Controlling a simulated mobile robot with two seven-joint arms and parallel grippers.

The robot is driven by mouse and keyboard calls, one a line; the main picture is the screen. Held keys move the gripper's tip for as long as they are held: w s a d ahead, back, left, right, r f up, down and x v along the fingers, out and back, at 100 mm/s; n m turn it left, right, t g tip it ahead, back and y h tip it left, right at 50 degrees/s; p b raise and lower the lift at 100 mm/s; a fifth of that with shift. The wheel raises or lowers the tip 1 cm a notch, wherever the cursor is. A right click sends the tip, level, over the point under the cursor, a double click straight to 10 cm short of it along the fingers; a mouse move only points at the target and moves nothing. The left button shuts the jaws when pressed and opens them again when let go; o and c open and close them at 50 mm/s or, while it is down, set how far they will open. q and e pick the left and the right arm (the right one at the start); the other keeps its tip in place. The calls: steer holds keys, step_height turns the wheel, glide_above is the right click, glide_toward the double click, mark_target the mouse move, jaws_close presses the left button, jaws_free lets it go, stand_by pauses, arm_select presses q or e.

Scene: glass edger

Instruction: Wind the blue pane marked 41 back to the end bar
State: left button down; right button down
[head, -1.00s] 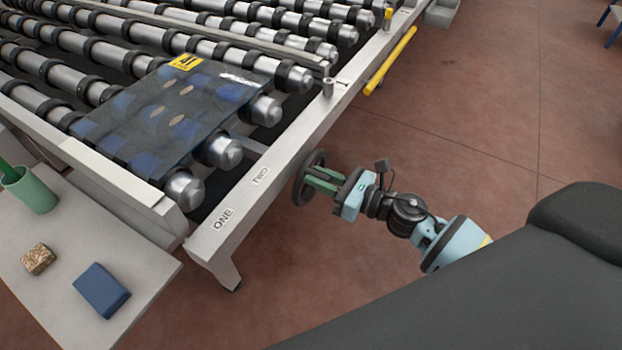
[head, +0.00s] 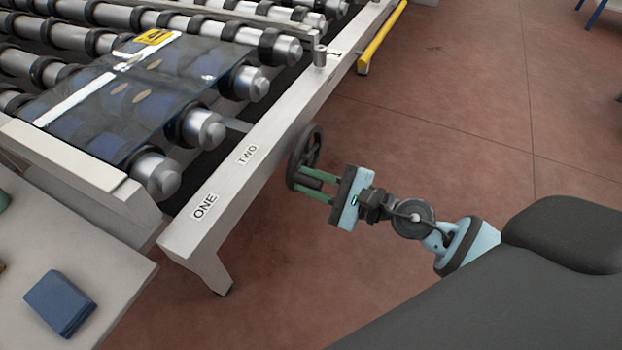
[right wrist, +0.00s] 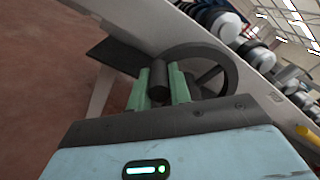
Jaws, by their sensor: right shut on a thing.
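The blue pane (head: 118,115) lies flat on the rollers at the near end of the conveyor. A yellow label (head: 158,37) sits on its far edge; its number is hard to read. My right gripper (head: 318,181) is at the black handwheel (head: 304,158) on the side of the frame. In the right wrist view its green fingers (right wrist: 170,84) are shut around the dark handle (right wrist: 160,78) of that wheel. The end bar (head: 75,157) is the pale bar across the near end, close to the pane's near edge. My left gripper is not in view.
The side rail carries labels ONE (head: 205,206) and TWO (head: 247,155) and a short metal post (head: 319,55). A yellow bar (head: 382,37) runs along the rail farther back. A blue block (head: 60,303) lies on the grey side table (head: 122,270).

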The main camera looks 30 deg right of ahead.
steer(key=shift+f+n+b, duration=0.8)
steer(key=shift+n+b, duration=0.15)
steer(key=shift+n, duration=0.25)
steer(key=shift+f+n, duration=0.1)
steer(key=shift+n, duration=0.2)
steer(key=shift+b, duration=0.3)
steer(key=c, duration=1.3)
jaws_free()
